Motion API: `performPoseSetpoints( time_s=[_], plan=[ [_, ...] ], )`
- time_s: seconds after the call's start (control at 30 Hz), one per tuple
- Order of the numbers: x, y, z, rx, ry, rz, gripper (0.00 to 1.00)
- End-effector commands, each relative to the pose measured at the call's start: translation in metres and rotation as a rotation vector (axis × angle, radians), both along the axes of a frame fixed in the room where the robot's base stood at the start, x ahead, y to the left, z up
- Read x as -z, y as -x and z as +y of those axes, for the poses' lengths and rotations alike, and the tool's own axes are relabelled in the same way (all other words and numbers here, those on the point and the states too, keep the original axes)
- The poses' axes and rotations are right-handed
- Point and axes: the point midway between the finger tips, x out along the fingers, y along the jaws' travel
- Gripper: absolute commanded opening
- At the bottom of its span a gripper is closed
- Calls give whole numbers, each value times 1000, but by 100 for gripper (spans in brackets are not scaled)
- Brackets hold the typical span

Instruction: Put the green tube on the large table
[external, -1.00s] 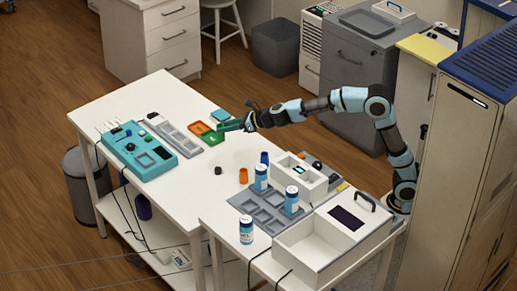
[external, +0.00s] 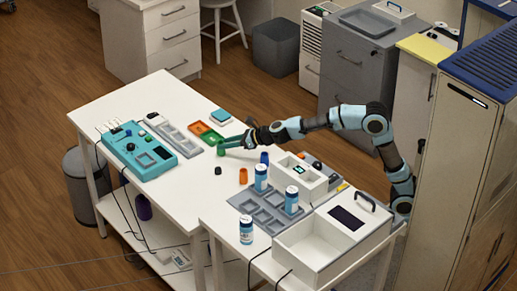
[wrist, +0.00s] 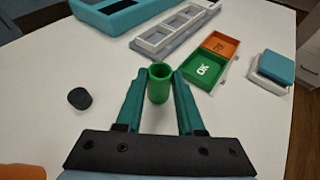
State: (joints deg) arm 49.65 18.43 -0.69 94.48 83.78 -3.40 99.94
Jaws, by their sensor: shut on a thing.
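The green tube (wrist: 160,83) stands upright between the teal fingers of my gripper (wrist: 159,80) in the wrist view. My gripper is shut on it. In the external view the tube (external: 221,147) is at or just above the large white table (external: 185,95), in front of the green tray. I cannot tell if its base touches the tabletop. My gripper (external: 223,143) reaches in from the right.
A green and orange tray pair (wrist: 215,58) lies just beyond the tube. A black cap (wrist: 79,98) lies to the left. An orange cup (external: 243,176) and a blue tube (external: 264,158) stand nearer. A teal device (external: 140,150) sits at the left. Bare tabletop lies between.

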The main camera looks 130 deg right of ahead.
Motion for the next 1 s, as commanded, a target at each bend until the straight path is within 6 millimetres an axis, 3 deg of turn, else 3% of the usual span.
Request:
performPoseSetpoints(
  time_s=[0.1, 0.13, 0.4, 0.73, 1.0],
  plan=[
    [4, 0, 0, 0, 0, 0, 0],
    [4, 0, 0, 0, 0, 0, 38],
    [3, 0, 0, 0, 0, 0, 67],
    [-3, 0, 0, 0, 0, 0, 67],
    [-21, 26, 37, 0, 2, -1, 67]
  ],
)
